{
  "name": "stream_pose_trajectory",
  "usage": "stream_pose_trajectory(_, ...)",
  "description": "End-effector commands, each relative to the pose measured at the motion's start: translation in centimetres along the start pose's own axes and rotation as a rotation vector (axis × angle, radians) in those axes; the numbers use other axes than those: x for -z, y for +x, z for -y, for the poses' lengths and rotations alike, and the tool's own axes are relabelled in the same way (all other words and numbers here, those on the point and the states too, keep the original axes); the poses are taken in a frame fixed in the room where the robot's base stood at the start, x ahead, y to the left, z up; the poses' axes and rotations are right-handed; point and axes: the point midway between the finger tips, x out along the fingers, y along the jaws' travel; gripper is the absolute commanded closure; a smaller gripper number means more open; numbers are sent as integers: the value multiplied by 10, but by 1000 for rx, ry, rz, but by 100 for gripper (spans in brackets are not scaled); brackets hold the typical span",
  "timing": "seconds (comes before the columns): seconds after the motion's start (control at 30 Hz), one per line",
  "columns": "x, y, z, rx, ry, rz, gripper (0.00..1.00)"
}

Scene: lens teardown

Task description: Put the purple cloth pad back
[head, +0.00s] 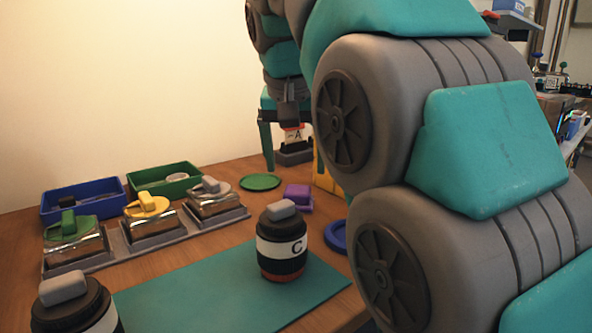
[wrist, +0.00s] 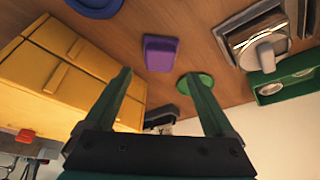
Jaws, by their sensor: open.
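The purple cloth pad (head: 298,195) lies on the wooden table between the green disc and the blue disc. In the wrist view the pad (wrist: 160,54) is ahead of my gripper, roughly between the lines of its two fingers and apart from them. My gripper (wrist: 163,82) is open with nothing between its fingers. In the head view one green finger (head: 267,145) hangs above the back of the table, and the rest of the gripper is partly hidden by my arm.
A lens barrel marked C (head: 283,250) stands on the teal mat (head: 190,290). A green disc (head: 260,182), a blue disc (head: 336,236) and a yellow drawer unit (wrist: 60,68) are near the pad. A tray (head: 145,243) with lidded boxes and blue and green bins (head: 190,170) are left.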

Motion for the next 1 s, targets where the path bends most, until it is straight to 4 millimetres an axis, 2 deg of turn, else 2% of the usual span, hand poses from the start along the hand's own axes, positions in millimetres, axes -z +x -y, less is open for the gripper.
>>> stream_pose_trajectory(0.1,3,-21,0,2,0,-5,11)
stream_pose_trajectory(0.4,2,-55,0,0,1,-3,11)
stream_pose_trajectory(1.0,0,-56,0,1,0,-3,11)
